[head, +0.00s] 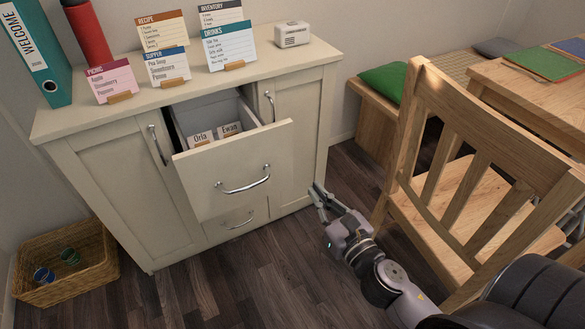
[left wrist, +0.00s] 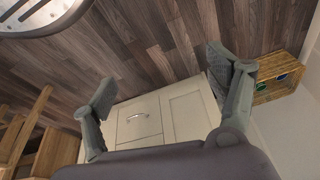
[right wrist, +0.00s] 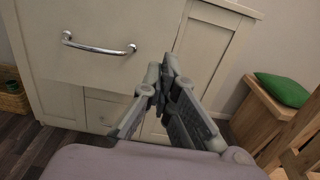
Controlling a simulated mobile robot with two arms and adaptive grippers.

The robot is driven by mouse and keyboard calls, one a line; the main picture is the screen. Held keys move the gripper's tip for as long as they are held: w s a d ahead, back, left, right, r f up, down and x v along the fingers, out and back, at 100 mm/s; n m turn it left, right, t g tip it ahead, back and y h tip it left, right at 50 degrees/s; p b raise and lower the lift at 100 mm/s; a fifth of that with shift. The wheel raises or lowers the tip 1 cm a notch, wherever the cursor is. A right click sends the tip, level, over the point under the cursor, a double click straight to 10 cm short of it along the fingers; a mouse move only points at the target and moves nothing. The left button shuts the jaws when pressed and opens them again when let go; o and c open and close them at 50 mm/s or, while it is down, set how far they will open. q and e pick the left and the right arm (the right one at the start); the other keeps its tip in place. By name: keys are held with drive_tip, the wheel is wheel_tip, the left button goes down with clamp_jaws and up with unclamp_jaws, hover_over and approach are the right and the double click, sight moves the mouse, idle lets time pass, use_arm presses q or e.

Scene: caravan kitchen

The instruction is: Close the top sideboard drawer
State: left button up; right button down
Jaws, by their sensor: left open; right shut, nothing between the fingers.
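The cream sideboard (head: 115,180) stands against the wall. Its top drawer (head: 210,185) is pulled out, with a curved metal handle (head: 243,181) on its front and name cards, "Orla" and "Ewan", inside. In the right wrist view the drawer front (right wrist: 95,65) and its handle (right wrist: 98,46) are at upper left. My right gripper (head: 318,190) is shut and empty, low near the sideboard's right front corner, to the right of the drawer; its fingertips show in the right wrist view (right wrist: 162,72). My left gripper (left wrist: 165,85) is open and empty; the head view does not show it.
A wooden chair (head: 480,200) stands close to my right arm. A bench with a green cushion (head: 385,80) and a table (head: 540,95) are behind it. A wicker basket (head: 90,285) sits left of the sideboard. The floor in front is clear.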

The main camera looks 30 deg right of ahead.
approach(283, 150)
drive_tip(key=w, duration=0.6)
drive_tip(key=shift+w, duration=0.3)
use_arm(q)
drive_tip(key=shift+w+f, duration=0.1)
drive_tip(key=shift+f, duration=0.15)
use_arm(e)
drive_tip(key=shift+w, duration=0.3)
drive_tip(key=shift+w, duration=0.15)
